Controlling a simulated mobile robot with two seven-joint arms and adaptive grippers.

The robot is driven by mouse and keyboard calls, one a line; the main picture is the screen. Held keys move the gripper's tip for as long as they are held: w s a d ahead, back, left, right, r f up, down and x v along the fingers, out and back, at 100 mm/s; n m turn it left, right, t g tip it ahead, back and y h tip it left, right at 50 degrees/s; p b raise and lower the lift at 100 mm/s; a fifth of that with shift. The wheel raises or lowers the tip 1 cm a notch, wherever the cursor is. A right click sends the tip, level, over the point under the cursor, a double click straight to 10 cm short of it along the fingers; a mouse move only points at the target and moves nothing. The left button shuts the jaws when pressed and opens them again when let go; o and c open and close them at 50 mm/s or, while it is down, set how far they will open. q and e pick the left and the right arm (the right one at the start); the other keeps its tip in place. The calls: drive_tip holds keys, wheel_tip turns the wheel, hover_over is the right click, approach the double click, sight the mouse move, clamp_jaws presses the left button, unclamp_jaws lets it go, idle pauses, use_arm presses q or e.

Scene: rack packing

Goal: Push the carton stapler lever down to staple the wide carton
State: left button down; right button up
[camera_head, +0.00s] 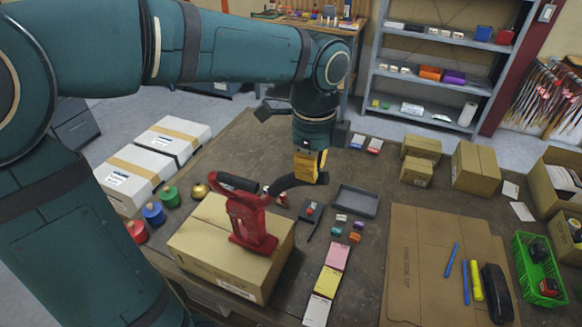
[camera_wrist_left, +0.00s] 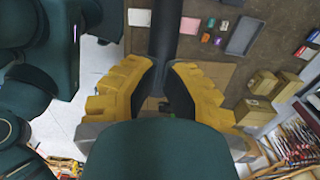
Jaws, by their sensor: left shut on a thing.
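The red carton stapler (camera_head: 248,215) stands upright on top of the closed wide carton (camera_head: 200,243) at the table's left side. Its black handle (camera_head: 238,183) points left, and its curved black lever (camera_head: 283,186) reaches right and up past the carton's edge. My left gripper (camera_head: 310,168) comes from above, its yellow fingers shut on the outer end of the lever. In the left wrist view the dark lever (camera_wrist_left: 165,32) runs between the two yellow fingers (camera_wrist_left: 165,88). The exact contact is partly hidden. My right gripper is not in view.
Colored spools (camera_head: 153,213) and white cartons (camera_head: 150,160) are to the left. A grey tray (camera_head: 355,201), small colored blocks and label pads (camera_head: 327,281) lie right of the carton. A flat cardboard sheet (camera_head: 420,255), several small boxes and a green basket (camera_head: 540,270) fill the right.

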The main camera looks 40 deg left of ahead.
use_arm(q)
drive_tip(key=shift+r+p, duration=2.55)
drive_tip(key=shift+r, duration=0.55)
drive_tip(key=shift+f, duration=0.1)
